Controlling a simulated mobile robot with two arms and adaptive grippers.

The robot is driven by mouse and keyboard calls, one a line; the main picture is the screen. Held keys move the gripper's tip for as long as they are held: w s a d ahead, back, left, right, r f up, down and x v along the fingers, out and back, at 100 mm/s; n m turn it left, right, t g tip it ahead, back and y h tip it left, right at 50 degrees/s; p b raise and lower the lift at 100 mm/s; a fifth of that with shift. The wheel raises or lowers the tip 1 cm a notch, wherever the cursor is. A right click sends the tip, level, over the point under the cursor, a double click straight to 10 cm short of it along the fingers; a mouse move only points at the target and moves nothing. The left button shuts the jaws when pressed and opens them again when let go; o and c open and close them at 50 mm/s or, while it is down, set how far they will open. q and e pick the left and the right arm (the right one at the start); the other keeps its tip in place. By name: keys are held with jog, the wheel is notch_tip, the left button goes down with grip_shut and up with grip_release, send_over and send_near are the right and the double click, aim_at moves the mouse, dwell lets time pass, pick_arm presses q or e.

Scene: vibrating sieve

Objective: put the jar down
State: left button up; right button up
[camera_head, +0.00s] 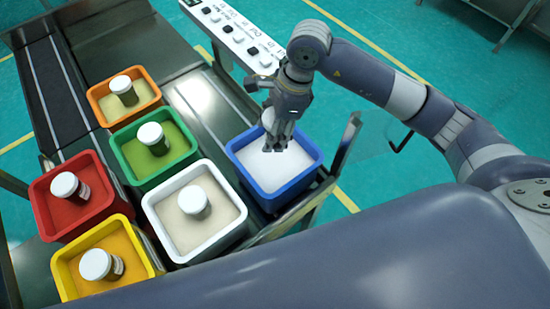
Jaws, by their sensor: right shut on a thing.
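My right gripper (277,143) points down over the blue bin (241,172), which holds white powder. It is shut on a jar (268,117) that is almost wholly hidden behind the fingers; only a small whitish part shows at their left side. I cannot tell whether the jar touches the powder. My left gripper is not in view.
Orange (97,106), green (129,170), red (41,208), white (203,252) and yellow (66,278) bins stand to the left, each with a white-lidded jar in its powder. A metal frame (345,143) stands right of the blue bin.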

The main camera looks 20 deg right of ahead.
jog(key=m, duration=0.1)
jog(key=w+f+m, duration=0.1)
jog(key=m, duration=0.1)
jog(key=m+t, duration=0.1)
jog(key=shift+w+a+f+m, duration=0.15)
jog(key=shift+f+m, duration=0.1)
jog(key=shift+m, duration=0.15)
jog(key=shift+w+f+m+h, duration=0.1)
jog(key=shift+f+m+h, duration=0.05)
jog(key=shift+m+h, duration=0.15)
jog(key=shift+f, duration=0.3)
send_over(267, 158)
jog(key=d, duration=0.1)
jog(key=f, duration=0.3)
jog(key=f+p, duration=0.1)
jog(key=f, duration=0.1)
jog(key=shift+s+f, duration=0.15)
jog(key=shift+s, duration=0.2)
notch_tip(267, 158, down, 4)
jog(key=shift+f, duration=0.1)
jog(key=shift+f, duration=0.1)
jog(key=o, duration=1.1)
